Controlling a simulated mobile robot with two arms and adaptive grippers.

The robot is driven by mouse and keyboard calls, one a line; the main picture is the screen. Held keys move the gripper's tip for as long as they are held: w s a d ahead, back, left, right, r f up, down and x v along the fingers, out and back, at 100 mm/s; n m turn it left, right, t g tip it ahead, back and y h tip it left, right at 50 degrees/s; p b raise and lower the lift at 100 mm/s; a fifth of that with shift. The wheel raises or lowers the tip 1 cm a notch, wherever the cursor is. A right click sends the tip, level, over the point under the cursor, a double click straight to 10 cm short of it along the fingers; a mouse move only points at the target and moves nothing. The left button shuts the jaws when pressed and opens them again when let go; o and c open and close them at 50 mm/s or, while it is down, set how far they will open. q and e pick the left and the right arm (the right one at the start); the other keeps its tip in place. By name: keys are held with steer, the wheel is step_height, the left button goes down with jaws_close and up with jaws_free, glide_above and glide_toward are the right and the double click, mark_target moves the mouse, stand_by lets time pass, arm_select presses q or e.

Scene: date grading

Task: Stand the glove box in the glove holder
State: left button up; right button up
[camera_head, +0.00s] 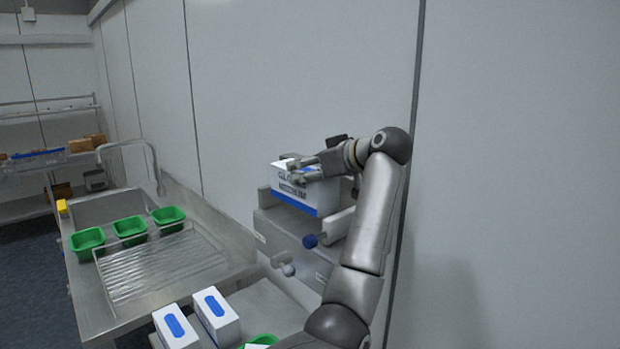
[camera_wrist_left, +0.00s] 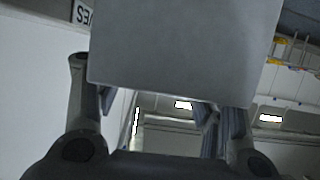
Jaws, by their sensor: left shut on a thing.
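The glove box (camera_head: 310,196), white with a blue lower band and dark lettering, is at the wall in the head view. My left gripper (camera_head: 299,171) is shut on its upper part. In the left wrist view the box (camera_wrist_left: 180,50) shows as a large pale face between the fingers. The grey glove holder (camera_head: 282,231) is at the wall, around and below the box, with a raised side left of it. The box looks roughly upright; I cannot tell whether its base rests in the holder. My arm hides the holder's right part. My right gripper is out of view.
Two white boxes with blue ovals (camera_head: 216,316) stand on the bench at the front. Green bins (camera_head: 130,229) line the sink counter behind a wire rack (camera_head: 160,266). The wall right of my arm is bare.

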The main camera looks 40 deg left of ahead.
arm_select(q)
steer(key=shift+w+a+f, duration=0.1)
steer(key=shift+w+f, duration=0.25)
steer(key=f, duration=0.1)
steer(key=f+p, duration=0.2)
steer(key=shift+w+a, duration=0.2)
steer(key=shift+a, duration=0.05)
steer(key=shift+f, duration=0.4)
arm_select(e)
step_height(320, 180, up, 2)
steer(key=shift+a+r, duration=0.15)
arm_select(q)
steer(key=shift+d, duration=0.1)
steer(key=shift+f, duration=0.15)
steer(key=o, duration=1)
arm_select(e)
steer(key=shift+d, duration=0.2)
